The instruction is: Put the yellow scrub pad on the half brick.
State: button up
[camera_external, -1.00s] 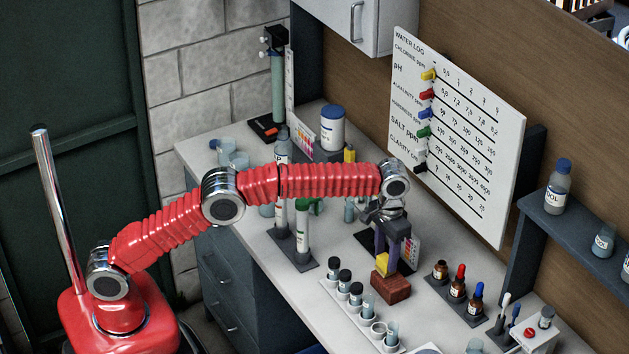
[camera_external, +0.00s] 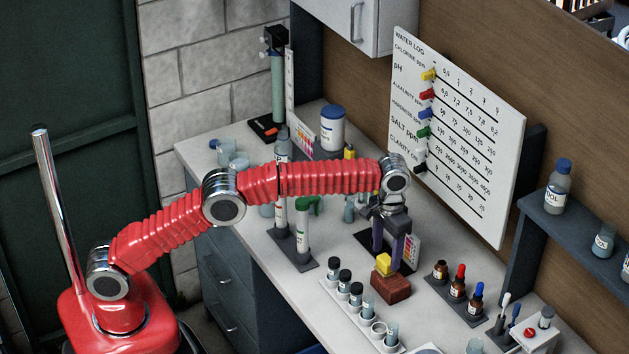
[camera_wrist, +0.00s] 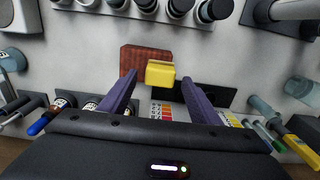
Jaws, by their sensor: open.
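The yellow scrub pad (camera_external: 383,264) rests on top of the red half brick (camera_external: 391,288), toward the brick's back left in the outside view. In the wrist view the pad (camera_wrist: 160,74) overlaps the brick's (camera_wrist: 134,58) near right part; whether it overhangs the edge I cannot tell. My gripper (camera_external: 386,257) is open just above and behind the pad. In the wrist view its two purple fingers (camera_wrist: 160,80) stand apart on either side of the pad, with gaps, and hold nothing.
A white rack of capped vials (camera_external: 356,300) stands in front left of the brick. Dropper bottles (camera_external: 458,284) stand to its right. A dark stand with a colour chart (camera_external: 412,252) is close behind my gripper. Tall test tubes (camera_external: 302,228) stand to the left.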

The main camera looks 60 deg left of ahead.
aim_at(388, 260)
jog(key=shift+r, duration=3)
jog(key=shift+a+r, duration=0.2)
jog(key=shift+r, duration=0.1)
jog(key=s+a+r+t, duration=0.1)
jog(key=s+a+r, duration=0.3)
jog(key=a, duration=0.2)
jog(key=s+a+r+t, duration=0.1)
jog(key=s+a+r, duration=0.3)
jog(key=s+a, duration=0.1)
jog(key=s+a+r, duration=0.4)
jog(key=s+a, duration=0.1)
jog(key=a, duration=0.2)
jog(key=shift+s+a+r+t+h, duration=0.15)
jog(key=shift+a+t+h, duration=0.15)
jog(key=shift+t, duration=0.1)
jog(key=s+a+f+t, duration=0.1)
jog(key=s+a+f, duration=0.2)
jog(key=s, duration=0.5)
jog(key=s+a+f+t, duration=0.1)
jog(key=s+a+f, duration=0.3)
jog(key=s, duration=0.4)
jog(key=s+a+f, duration=0.4)
jog(key=s+f, duration=0.2)
jog(key=s, duration=0.3)
jog(key=shift+t, duration=0.4)
